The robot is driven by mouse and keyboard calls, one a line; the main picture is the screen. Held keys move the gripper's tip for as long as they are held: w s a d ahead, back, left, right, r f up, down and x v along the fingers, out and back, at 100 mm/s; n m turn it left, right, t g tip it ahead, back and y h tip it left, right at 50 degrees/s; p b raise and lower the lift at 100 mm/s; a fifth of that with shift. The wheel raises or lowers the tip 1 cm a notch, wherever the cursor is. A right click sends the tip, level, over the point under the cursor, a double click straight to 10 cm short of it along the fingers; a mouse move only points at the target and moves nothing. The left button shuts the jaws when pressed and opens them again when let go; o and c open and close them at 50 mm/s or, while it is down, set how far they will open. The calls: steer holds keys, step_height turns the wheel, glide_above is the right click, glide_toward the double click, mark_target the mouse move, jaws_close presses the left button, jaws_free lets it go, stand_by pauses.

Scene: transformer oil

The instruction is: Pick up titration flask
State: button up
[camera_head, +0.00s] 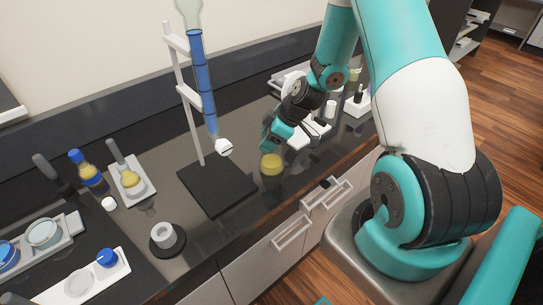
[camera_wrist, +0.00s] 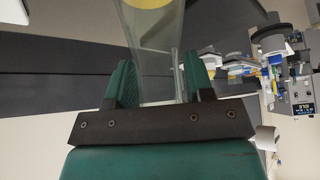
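The titration flask (camera_head: 272,165) is clear glass with yellow liquid in its base. In the head view it is near the counter's front edge, right of the dark burette stand base. Its glass body also shows in the wrist view (camera_wrist: 155,45), with the yellow liquid at the top edge. My gripper (camera_head: 269,140) is at the flask's upper part. I cannot tell whether the flask's base touches the counter.
A burette with blue liquid (camera_head: 202,75) hangs on a stand with a black base plate (camera_head: 217,187), left of the flask. A white tray (camera_head: 130,177) with a yellow-filled vessel lies further left. A grey ring-shaped piece (camera_head: 167,238) is in front. Drawer handles (camera_head: 292,232) lie below the counter edge.

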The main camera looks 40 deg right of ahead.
jaws_close()
steer(key=shift+r, duration=0.1)
